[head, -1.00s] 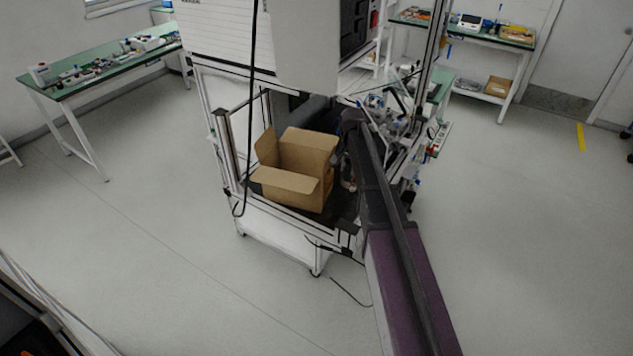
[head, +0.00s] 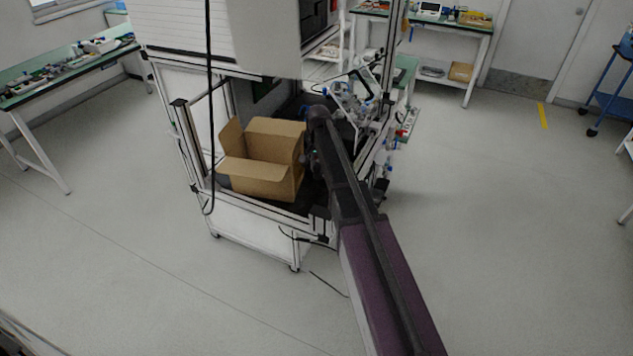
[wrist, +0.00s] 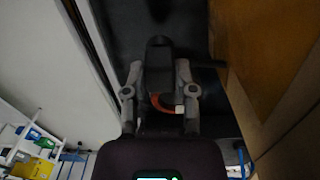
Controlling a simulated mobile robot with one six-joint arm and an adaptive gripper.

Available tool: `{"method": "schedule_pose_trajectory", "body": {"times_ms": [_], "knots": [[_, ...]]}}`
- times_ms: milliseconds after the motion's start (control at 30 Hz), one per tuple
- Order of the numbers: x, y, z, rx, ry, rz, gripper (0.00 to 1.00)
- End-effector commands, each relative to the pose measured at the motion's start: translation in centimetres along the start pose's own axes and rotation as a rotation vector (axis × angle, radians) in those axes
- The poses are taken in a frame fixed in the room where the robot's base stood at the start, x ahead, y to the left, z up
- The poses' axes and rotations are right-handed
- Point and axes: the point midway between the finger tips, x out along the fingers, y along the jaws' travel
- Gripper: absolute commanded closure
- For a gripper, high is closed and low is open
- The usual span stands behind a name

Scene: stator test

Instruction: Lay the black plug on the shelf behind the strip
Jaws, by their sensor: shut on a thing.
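My gripper (wrist: 160,70) is shut on a black plug (wrist: 158,52) in the wrist view. The plug stands lengthwise between the two grey fingers, with an orange curved part at its near end. Beyond it lies a dark surface (wrist: 122,28), probably the shelf. In the head view my arm reaches into the frame of a workstation, to the right of an open cardboard box; the fingers and plug cannot be made out there. I cannot pick out the strip in either view.
The open cardboard box (head: 262,180) stands on the workstation's dark deck, close beside my gripper; a brown wall (wrist: 265,45) fills the right of the wrist view. A black cable (head: 209,110) hangs at the front left. Fixtures (head: 355,98) stand on the right.

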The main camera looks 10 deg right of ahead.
Motion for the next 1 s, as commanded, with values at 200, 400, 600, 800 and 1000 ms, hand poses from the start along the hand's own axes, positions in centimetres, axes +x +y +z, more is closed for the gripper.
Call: {"method": "schedule_pose_trajectory", "body": {"times_ms": [200,400,600,800,1000], "knots": [[0.9,0.0,0.0,-0.001,0.000,0.000,1.00],[0.8,-0.1,0.1,-0.001,0.000,0.000,1.00],[1.0,-0.1,0.1,-0.002,0.000,0.000,1.00],[2.3,-0.1,0.1,-0.002,0.000,0.000,1.00],[3.9,-0.2,0.1,-0.002,0.000,0.000,1.00]]}}
